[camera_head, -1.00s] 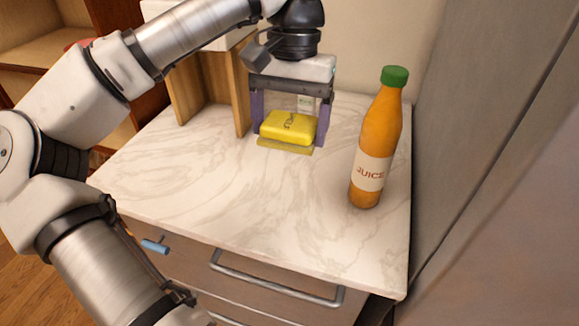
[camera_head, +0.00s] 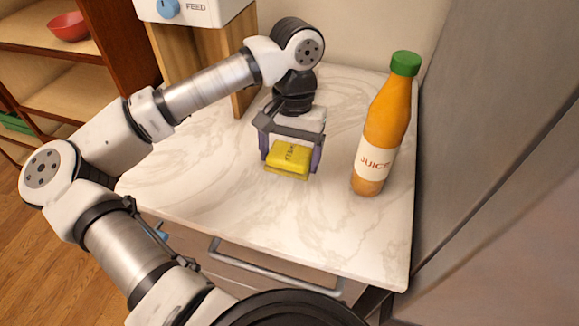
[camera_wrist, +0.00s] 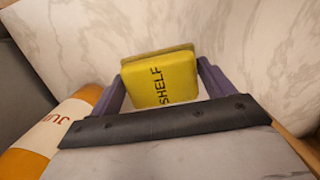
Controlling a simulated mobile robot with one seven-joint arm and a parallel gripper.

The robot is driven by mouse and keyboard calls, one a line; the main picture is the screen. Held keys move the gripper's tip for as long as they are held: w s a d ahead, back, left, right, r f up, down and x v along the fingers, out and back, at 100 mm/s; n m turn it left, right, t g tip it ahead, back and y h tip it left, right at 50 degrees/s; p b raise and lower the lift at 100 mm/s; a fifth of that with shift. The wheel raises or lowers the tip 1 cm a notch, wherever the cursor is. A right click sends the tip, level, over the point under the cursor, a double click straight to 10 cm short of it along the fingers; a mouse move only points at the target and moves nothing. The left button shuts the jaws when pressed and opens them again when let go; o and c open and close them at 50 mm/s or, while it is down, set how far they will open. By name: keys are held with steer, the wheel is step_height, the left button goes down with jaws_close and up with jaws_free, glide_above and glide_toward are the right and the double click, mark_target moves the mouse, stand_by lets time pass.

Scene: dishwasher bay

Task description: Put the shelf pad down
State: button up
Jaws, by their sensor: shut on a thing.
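The shelf pad is a yellow block (camera_head: 289,158) with dark lettering; in the wrist view the pad (camera_wrist: 160,80) reads "SHELF". My gripper (camera_head: 290,161) is shut on it, with a purple finger at each side. In the wrist view my gripper (camera_wrist: 160,88) shows both fingers beside the pad. The pad is over the white marble countertop (camera_head: 215,165). I cannot tell whether its underside touches the counter.
An orange juice bottle (camera_head: 380,130) with a green cap stands upright to the right of my gripper. A grey panel (camera_head: 480,150) borders the right. The front-left counter is clear.

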mark_target(290, 183)
step_height(290, 183, down, 6)
steer(key=shift+r+p, duration=0.15)
steer(key=shift+p, duration=0.4)
steer(key=shift+f+b, duration=0.25)
steer(key=shift+b, duration=0.1)
steer(key=o, duration=0.8)
steer(key=shift+r, duration=0.1)
steer(key=r, duration=0.4)
steer(key=w+r+b, duration=0.1)
steer(key=r, duration=0.7)
steer(key=shift+w+d+b, duration=0.25)
steer(key=shift+w+b, duration=0.1)
steer(key=shift+b, duration=0.05)
